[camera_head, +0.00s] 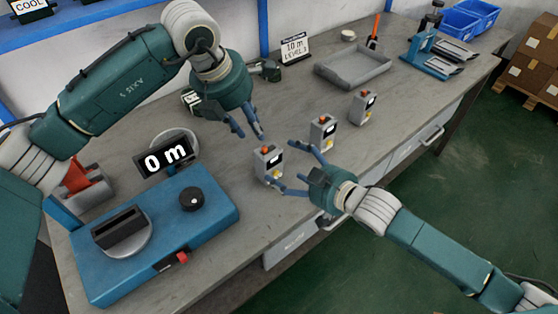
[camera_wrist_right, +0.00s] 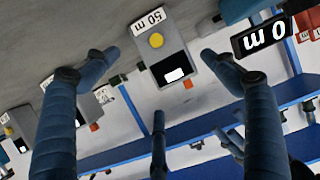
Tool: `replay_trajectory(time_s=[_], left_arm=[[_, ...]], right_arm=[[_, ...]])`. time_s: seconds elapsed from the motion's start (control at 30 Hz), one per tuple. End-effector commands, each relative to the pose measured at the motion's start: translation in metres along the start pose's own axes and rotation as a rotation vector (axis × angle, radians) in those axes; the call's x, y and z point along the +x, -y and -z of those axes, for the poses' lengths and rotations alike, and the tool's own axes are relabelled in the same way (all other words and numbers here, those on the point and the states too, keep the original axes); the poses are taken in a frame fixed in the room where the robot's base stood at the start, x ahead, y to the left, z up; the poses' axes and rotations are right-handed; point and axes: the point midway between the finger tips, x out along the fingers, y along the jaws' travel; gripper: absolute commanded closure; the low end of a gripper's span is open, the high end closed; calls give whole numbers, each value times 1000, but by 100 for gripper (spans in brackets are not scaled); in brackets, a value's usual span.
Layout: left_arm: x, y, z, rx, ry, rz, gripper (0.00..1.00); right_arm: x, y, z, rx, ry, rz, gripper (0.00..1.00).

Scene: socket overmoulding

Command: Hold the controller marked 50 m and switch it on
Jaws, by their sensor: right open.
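The controller marked 50 m (camera_head: 268,161) is a small grey box with an orange-red top button, standing upright on the bench. In the right wrist view the controller (camera_wrist_right: 150,22) shows its "50 m" label, a yellow round button and a black panel with a white patch. My right gripper (camera_head: 281,164) is open, its fingers pointing at the controller, one towards each side, with gaps visible in the wrist view. My left gripper (camera_head: 251,136) is open and empty, just above and behind the controller. Its fingers also show in the right wrist view (camera_wrist_right: 190,121).
Two similar controllers (camera_head: 322,133) (camera_head: 362,108) stand further right along the bench. A blue machine (camera_head: 215,222) with a black knob and a "0 m" display (camera_head: 165,158) stands at left. A grey tray (camera_head: 353,68) and a "10 m" sign (camera_head: 295,48) are behind.

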Motion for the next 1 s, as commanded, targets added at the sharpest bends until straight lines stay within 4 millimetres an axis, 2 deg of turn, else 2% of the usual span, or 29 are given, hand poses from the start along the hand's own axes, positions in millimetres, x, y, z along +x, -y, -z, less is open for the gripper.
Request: replay_trajectory(time_s=[0.2, 0.4, 0.6, 0.87, 1.0], left_arm=[[0, 0, 0, 0, 0, 0, 69], [0, 0, 0, 0, 0, 0, 69], [0, 0, 0, 0, 0, 0, 69], [0, 0, 0, 0, 0, 0, 69], [0, 0, 0, 0, 0, 0, 69]], right_arm=[[42, -1, 1, 1, -2, -1, 16], [70, -1, 1, 1, -1, -1, 16], [81, -1, 0, 0, 0, -1, 16], [81, -1, 0, 0, 0, -1, 16], [81, -1, 0, 0, 0, -1, 44]])
